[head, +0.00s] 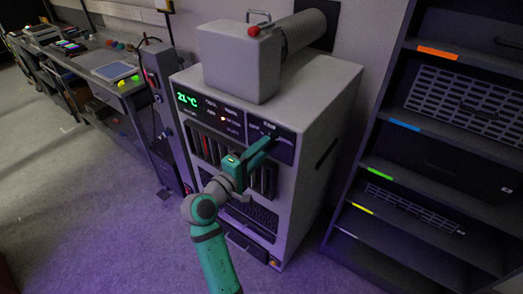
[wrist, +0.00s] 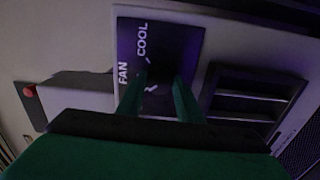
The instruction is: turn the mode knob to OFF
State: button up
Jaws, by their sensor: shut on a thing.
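A grey cabinet unit (head: 315,125) has a dark knob panel (head: 284,152) at the upper right of its front. My gripper (head: 268,143) reaches this panel, with its fingertips at the panel face. In the wrist view the two green fingers (wrist: 162,85) close around the mode knob in front of the panel (wrist: 185,45). The knob is mostly hidden between the fingers, and I cannot tell which way it points. The labels FAN (wrist: 123,74) and COOL (wrist: 142,40) are readable beside the fingers.
A green display (head: 187,99) reads 21 °C at the panel's left. A dark shelf rack (head: 430,150) stands close on the right. A cluttered workbench (head: 110,75) is at the left.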

jog(key=shift+a+n, duration=0.1)
jog(key=shift+n, duration=1.1)
jog(key=o, duration=1)
jog(key=shift+o, duration=0.2)
jog(key=v, duration=1.1)
jog(key=shift+f, duration=0.1)
